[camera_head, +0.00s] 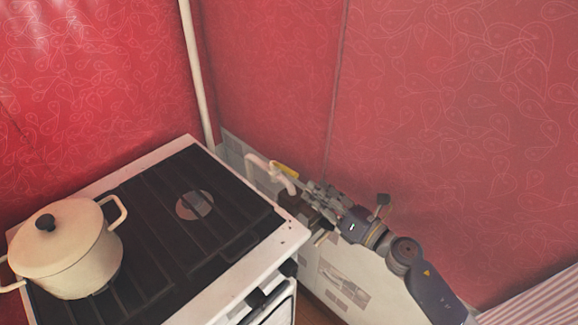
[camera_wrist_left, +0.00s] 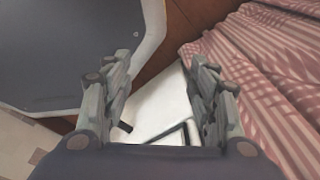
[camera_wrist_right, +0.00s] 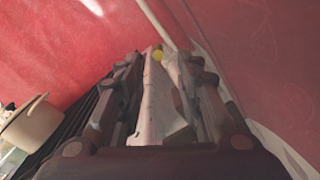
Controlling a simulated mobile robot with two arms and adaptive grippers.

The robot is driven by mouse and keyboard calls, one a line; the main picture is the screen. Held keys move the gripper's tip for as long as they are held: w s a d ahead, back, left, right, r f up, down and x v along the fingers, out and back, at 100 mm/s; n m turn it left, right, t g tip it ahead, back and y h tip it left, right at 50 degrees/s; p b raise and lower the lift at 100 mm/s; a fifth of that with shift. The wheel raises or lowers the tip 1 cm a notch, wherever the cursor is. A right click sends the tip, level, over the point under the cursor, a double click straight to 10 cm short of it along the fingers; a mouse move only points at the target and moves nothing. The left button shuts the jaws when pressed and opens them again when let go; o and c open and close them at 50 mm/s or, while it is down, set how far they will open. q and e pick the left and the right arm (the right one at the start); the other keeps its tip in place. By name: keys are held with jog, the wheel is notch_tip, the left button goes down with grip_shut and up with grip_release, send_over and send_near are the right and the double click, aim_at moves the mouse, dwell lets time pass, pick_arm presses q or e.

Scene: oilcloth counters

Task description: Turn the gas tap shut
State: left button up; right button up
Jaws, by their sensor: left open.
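The gas tap has a yellow lever (camera_head: 285,170) on a white bent pipe (camera_head: 257,165) by the wall, behind the stove's right corner. In the head view the lever slants down to the right, roughly along the pipe. My right gripper (camera_head: 312,194) is just to the right of and below the tap, pointing at it. In the right wrist view its fingers (camera_wrist_right: 160,100) are apart, and the yellow end of the lever (camera_wrist_right: 158,56) shows beyond them. I see no grip on the lever. My left gripper (camera_wrist_left: 160,95) is open and empty, outside the head view.
The stove (camera_head: 150,230) with black grates stands at the left, and a cream lidded pot (camera_head: 68,250) sits on it. A pipe (camera_head: 197,75) runs up the red wall (camera_head: 450,100). Red-striped cloth (camera_wrist_left: 265,75) lies right of my left gripper.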

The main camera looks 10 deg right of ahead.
aim_at(291, 170)
jog(key=x, duration=0.1)
jog(key=p+x, duration=0.1)
jog(key=x, duration=0.3)
jog(key=shift+a+r, duration=0.15)
jog(key=shift+r, duration=0.15)
jog(key=x, duration=0.4)
jog(key=shift+w+a+f+p, duration=0.1)
jog(key=shift+w+f+p, duration=0.1)
jog(key=shift+p, duration=0.1)
jog(key=shift+w+a, duration=0.15)
jog(key=shift+w, duration=0.05)
pick_arm(q)
jog(key=shift+s+a+r, duration=0.2)
jog(key=shift+s+r, duration=0.35)
jog(key=shift+r, duration=0.3)
jog(key=shift+s, duration=0.1)
pick_arm(e)
jog(key=c, duration=0.7)
pick_arm(q)
jog(key=shift+s, duration=0.55)
pick_arm(e)
grip_shut()
